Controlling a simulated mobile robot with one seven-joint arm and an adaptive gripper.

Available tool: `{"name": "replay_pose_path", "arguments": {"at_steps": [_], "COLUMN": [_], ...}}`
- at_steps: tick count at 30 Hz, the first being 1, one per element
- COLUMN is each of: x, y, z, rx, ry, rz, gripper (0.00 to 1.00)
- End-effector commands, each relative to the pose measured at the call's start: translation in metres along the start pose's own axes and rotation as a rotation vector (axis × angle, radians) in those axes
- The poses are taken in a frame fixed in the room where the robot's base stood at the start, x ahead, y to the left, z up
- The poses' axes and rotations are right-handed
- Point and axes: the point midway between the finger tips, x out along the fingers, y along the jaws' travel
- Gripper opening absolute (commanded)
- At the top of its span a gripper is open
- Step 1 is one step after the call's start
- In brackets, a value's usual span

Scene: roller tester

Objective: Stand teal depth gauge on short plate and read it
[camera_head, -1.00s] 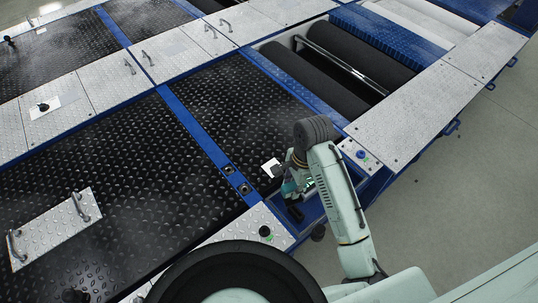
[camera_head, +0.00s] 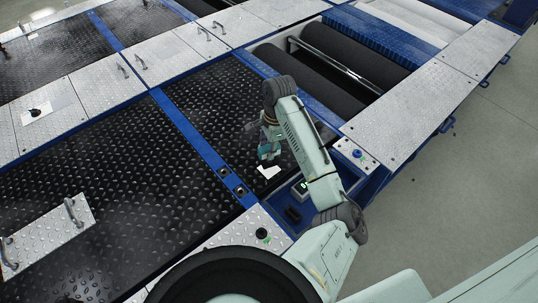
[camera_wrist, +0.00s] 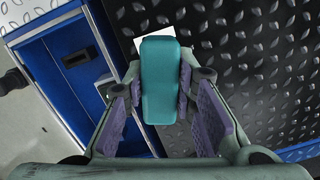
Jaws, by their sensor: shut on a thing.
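The teal depth gauge shows as a teal block (camera_wrist: 160,80) between the purple finger pads in the wrist view. My gripper (camera_head: 267,158) is shut on it and holds it over the shorter black tread plate (camera_head: 215,100), close to a white patch (camera_head: 268,173). The patch also shows partly behind the gauge in the wrist view (camera_wrist: 150,32). In the head view the gauge (camera_head: 265,150) is small and partly hidden by my wrist. Its lower end and any contact with the plate cannot be made out. No reading on it is visible.
A blue recess (camera_head: 311,207) beside the plate holds a small box with a green display (camera_head: 302,188) and a black block (camera_head: 292,214). Black rollers (camera_head: 340,60) lie behind. A silver panel with a blue knob (camera_head: 357,154) is at right. A blue rail (camera_head: 195,140) borders the plate.

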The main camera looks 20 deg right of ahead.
Motion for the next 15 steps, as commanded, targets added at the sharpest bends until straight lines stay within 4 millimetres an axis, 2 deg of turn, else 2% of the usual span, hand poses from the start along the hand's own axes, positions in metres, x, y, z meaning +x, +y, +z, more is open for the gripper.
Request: {"name": "replay_pose_path", "arguments": {"at_steps": [3,6,15], "x": [0.019,0.030,0.034], "y": [0.002,0.001,0.001], "z": [-0.004,-0.004,-0.004], "rx": [0.002,0.000,0.000], "ry": [0.001,0.001,0.000], "rz": [0.003,0.001,0.000], "gripper": [0.00,0.00,0.00]}}
